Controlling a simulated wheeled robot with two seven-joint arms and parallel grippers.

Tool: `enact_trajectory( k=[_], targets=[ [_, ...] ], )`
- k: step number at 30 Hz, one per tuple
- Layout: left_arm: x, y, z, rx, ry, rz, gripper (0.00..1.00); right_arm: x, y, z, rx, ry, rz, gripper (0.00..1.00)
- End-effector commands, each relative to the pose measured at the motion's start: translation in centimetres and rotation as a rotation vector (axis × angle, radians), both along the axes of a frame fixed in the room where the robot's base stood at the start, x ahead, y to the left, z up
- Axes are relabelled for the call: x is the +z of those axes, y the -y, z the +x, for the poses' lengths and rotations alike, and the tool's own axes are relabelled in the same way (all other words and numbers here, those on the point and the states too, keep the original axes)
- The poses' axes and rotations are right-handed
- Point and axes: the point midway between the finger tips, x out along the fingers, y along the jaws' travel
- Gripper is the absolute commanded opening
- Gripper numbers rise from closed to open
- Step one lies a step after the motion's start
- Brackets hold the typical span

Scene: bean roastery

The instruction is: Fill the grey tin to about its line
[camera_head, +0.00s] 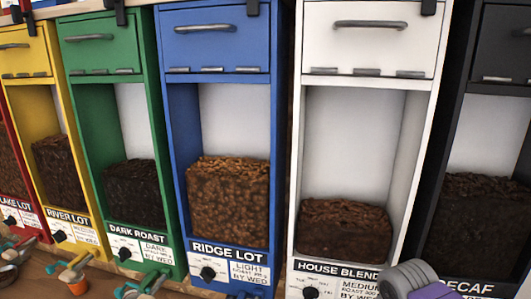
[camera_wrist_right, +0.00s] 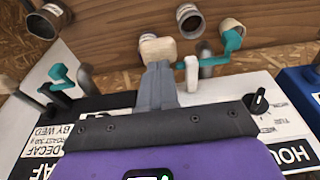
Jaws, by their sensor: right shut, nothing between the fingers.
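My right gripper (camera_wrist_right: 157,50) is shut and empty, its pale fingertips together in the right wrist view. It is in front of the lower fronts of the House Blend bin and the Decaf bin. Teal levers (camera_wrist_right: 232,42) and a white handle (camera_wrist_right: 192,74) are near the fingertips; I cannot tell whether they touch. Metal, round-mouthed pieces, one with a dark inside (camera_wrist_right: 189,18), show beyond the fingertips. I cannot tell with certainty whether one is the grey tin. No fill line is visible. My left gripper is not in view.
The white House Blend bin (camera_head: 420,120) stands between the blue Ridge Lot bin (camera_head: 178,130) and black Decaf bin (camera_head: 459,110). Green (camera_head: 92,130), yellow (camera_head: 25,105) and red bins continue left. An orange cup (camera_head: 77,285) is at lower left, near levers and a wooden surface.

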Motion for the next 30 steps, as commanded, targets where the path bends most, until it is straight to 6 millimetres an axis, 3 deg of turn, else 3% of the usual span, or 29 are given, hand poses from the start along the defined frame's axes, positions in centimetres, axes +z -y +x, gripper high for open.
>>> enact_trajectory(
  k=[30],
  targets=[
    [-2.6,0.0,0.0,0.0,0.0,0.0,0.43,-3.2,0.0,0.0,0.0,-0.001,0.0,0.0]
  ],
)
